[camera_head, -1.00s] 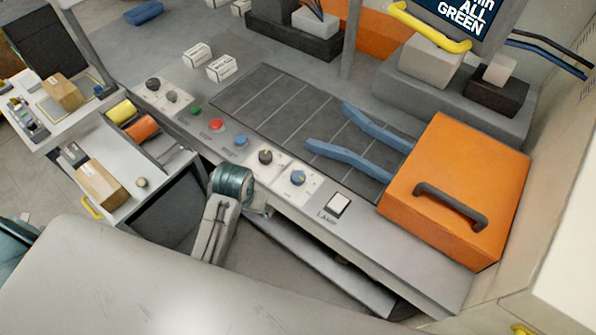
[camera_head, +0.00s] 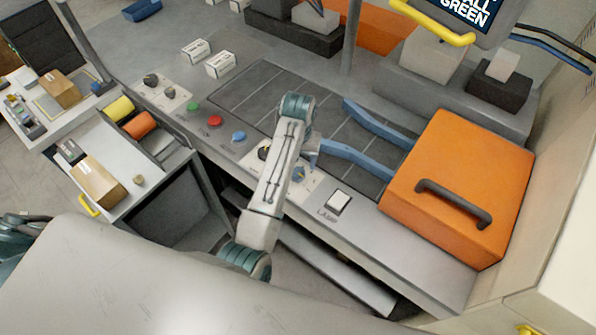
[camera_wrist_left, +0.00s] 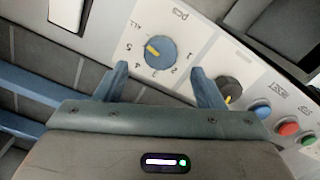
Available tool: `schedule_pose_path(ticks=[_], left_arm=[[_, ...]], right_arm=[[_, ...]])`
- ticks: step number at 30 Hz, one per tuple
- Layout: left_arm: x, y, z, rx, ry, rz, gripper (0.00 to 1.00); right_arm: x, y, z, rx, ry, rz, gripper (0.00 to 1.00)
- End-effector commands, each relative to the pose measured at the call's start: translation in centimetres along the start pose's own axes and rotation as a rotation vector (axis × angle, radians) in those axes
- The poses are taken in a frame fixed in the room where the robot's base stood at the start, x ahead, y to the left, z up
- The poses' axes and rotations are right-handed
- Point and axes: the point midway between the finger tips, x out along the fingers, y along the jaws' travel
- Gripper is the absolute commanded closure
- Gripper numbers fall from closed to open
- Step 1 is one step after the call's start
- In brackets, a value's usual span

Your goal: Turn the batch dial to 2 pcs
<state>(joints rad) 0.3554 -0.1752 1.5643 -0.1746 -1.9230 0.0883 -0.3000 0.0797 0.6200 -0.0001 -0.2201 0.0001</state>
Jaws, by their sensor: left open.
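The batch dial is a blue knob with a yellow pointer mark (camera_wrist_left: 161,52) on a white plate marked "pcs", with 1 to 5 and ALL around it. In the left wrist view its mark points nearest the 5. It also shows in the head view (camera_head: 299,174), just right of my left forearm. My left gripper (camera_wrist_left: 159,71) is open and empty, its blue fingertips on either side of the dial's lower edge in the wrist view; I cannot tell if they touch it. In the head view the gripper (camera_head: 310,156) is partly hidden by its arm. My right gripper is not in view.
A dark dial (camera_wrist_left: 229,90) sits beside the blue one. Blue (camera_head: 238,137), red (camera_head: 215,121) and green (camera_head: 193,106) buttons follow along the panel. A white lamp switch (camera_head: 338,202) and an orange lidded box (camera_head: 455,175) are to the right. Blue rails (camera_head: 355,157) lie behind.

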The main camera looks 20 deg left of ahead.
Motion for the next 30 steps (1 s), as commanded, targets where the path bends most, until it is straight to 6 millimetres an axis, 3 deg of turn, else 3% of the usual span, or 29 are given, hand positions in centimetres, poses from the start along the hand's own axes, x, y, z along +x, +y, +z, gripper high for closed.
schedule_pose_path(ticks=[1, 9, 21, 28, 30], left_arm=[[0.5, 0.0, 0.1, 0.000, -0.003, 0.000, 0.37], [4.5, -0.1, -0.1, -0.001, 0.001, -0.001, 0.37], [5.6, -0.1, -0.1, -0.001, 0.003, 0.000, 0.37], [5.5, 0.0, -0.1, -0.001, 0.003, 0.000, 0.80], [5.5, 0.0, -0.1, -0.001, 0.003, 0.000, 0.82]], right_arm=[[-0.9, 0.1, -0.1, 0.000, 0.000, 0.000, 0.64], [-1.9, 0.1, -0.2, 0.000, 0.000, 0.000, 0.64], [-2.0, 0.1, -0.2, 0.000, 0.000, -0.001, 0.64], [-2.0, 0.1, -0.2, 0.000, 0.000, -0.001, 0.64], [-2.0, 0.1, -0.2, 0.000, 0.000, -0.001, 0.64]])
